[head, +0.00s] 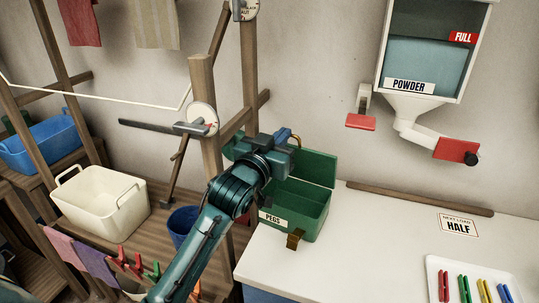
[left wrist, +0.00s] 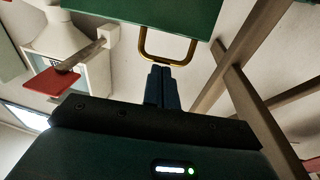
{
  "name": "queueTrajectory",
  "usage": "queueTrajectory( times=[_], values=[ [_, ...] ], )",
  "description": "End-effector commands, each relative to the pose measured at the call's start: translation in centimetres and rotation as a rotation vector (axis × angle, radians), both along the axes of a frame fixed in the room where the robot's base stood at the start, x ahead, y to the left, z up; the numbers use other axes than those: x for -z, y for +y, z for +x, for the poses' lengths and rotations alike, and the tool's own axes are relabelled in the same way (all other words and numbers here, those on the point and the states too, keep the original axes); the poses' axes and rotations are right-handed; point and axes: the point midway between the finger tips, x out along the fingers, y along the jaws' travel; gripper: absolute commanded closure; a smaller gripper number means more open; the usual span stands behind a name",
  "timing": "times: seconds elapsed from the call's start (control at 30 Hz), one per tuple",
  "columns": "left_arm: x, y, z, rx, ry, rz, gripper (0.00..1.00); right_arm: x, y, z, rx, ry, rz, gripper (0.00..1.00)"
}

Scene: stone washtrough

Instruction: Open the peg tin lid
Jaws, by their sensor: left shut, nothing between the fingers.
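The green peg tin (head: 312,222), labelled PEGS, sits on the white worktop. Its lid (head: 315,169) stands raised at the back, and part of the dark interior shows. A brass clasp (head: 295,238) is on the tin's front. My left gripper (head: 288,136) is at the lid's upper left edge and hides part of it. In the left wrist view the shut, empty fingers (left wrist: 164,82) are by a brass loop handle (left wrist: 168,58) on the green lid (left wrist: 140,16). Whether they touch the loop is unclear. My right gripper is not in view.
The powder dispenser (head: 425,60) with its red lever (head: 457,150) hangs on the wall at right. A tray of coloured pegs (head: 433,270) lies front right. A wooden post (head: 208,100) stands close to my left arm. The worktop right of the tin is mostly clear.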

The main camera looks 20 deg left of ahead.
Motion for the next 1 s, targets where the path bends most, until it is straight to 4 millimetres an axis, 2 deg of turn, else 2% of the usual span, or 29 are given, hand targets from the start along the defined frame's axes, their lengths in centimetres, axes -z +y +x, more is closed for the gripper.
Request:
queueTrajectory(
  times=[0.03, 0.1, 0.43, 1.0],
  values=[
    [-0.8, -0.1, 0.6, 0.0, 0.001, -0.002, 1.0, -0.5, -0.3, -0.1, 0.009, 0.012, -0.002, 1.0],
    [-1.2, -0.3, 1.3, 0.0, 0.001, -0.003, 1.0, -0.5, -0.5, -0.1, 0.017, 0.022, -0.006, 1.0],
    [-1.7, -0.8, 4.6, 0.0, 0.0, -0.002, 1.0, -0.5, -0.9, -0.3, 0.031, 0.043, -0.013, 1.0],
    [-1.6, -0.9, 5.1, 0.0, -0.001, -0.001, 1.0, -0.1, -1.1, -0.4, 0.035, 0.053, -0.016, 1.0]
  ],
)
